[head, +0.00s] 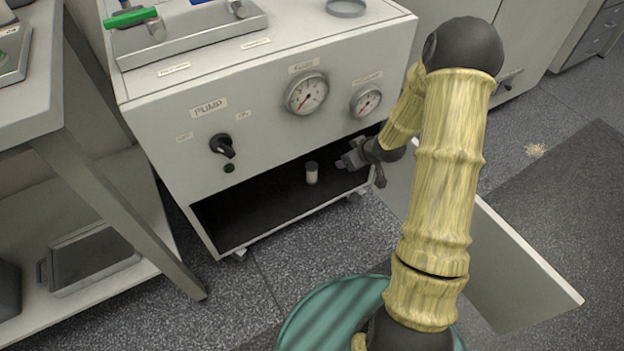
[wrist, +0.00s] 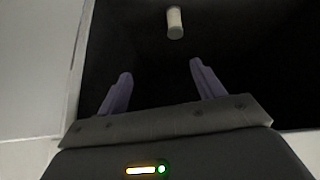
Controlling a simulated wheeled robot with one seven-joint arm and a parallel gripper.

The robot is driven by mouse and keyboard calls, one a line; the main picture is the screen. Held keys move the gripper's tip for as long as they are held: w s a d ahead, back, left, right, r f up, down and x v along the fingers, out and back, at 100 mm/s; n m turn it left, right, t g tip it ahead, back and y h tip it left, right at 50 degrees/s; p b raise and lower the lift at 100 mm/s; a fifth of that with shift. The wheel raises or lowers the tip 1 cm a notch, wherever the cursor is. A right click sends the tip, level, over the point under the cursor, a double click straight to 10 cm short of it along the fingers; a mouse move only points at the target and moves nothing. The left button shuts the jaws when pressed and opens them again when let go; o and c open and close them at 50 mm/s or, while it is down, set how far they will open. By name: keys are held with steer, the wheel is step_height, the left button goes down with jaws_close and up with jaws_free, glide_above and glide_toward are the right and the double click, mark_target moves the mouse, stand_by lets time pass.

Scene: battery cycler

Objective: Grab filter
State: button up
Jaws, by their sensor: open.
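The pump cabinet (head: 175,105) has gauges, a black knob and labels above the opening. An open door panel (head: 500,255) extends at the right, below my arm. A bench with a metal tray (head: 90,262) on its lower shelf stands at the left.

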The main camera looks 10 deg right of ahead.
step_height(320, 180, down, 18)
steer(key=w+n+t+y+b, duration=0.1)
steer(key=w+t+y+b, duration=0.2)
steer(key=y+b, duration=0.2)
steer(key=shift+a+r+n+t+y, duration=0.2)
steer(key=shift+a+n+t+y, duration=0.1)
steer(key=shift+a+t, duration=0.1)
